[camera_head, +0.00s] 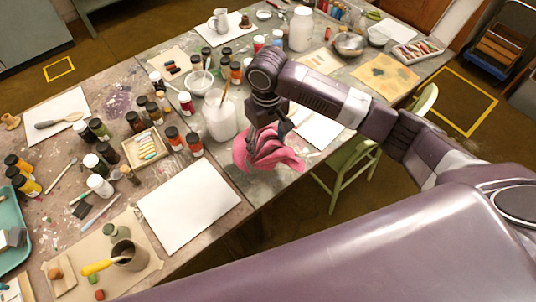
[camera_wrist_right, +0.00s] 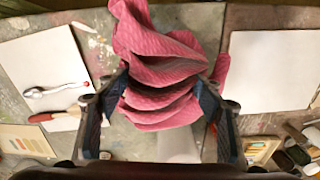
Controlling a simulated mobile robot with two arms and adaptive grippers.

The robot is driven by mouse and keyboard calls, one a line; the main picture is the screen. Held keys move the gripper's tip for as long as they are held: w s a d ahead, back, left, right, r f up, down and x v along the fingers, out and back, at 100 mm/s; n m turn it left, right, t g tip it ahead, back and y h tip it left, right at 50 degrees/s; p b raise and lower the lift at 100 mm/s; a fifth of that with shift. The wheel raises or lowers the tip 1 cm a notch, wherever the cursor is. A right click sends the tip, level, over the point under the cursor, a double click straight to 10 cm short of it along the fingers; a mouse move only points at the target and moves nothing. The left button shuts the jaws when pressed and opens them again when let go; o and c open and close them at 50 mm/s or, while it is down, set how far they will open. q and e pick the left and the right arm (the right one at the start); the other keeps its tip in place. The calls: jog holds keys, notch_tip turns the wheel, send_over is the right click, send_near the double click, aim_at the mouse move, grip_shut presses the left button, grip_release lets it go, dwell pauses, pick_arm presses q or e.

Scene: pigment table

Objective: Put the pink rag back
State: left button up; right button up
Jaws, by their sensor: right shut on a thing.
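The pink rag (camera_head: 268,150) is bunched up beneath my right gripper (camera_head: 268,128), near the front edge of the table in the head view. In the right wrist view the crumpled rag (camera_wrist_right: 160,75) fills the space between the two dark fingers of my right gripper (camera_wrist_right: 163,95), which are shut on it. Its folds hang out above and to the right of the fingers. Whether the rag's lower side touches the table cannot be told. My left gripper is not in view.
A white container (camera_head: 220,116) with brushes stands just left of the rag. A white sheet (camera_head: 188,205) lies to the front left, and another sheet (camera_head: 318,130) to the right. Paint jars (camera_head: 174,138) crowd the table to the left. A green chair (camera_head: 350,165) stands beside the table.

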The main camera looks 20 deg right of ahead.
aim_at(267, 141)
notch_tip(267, 141, down, 4)
jog(key=shift+r, duration=0.2)
notch_tip(267, 141, down, 4)
jog(key=shift+f, duration=0.1)
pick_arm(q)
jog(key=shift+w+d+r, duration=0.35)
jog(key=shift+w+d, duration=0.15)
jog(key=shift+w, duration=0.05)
pick_arm(e)
jog(key=shift+f, duration=0.1)
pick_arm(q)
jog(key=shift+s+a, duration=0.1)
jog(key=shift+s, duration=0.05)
pick_arm(e)
jog(key=o, duration=1)
jog(key=shift+f, duration=0.1)
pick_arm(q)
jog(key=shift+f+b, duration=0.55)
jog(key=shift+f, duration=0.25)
pick_arm(e)
notch_tip(267, 141, up, 12)
jog(key=shift+r, duration=0.15)
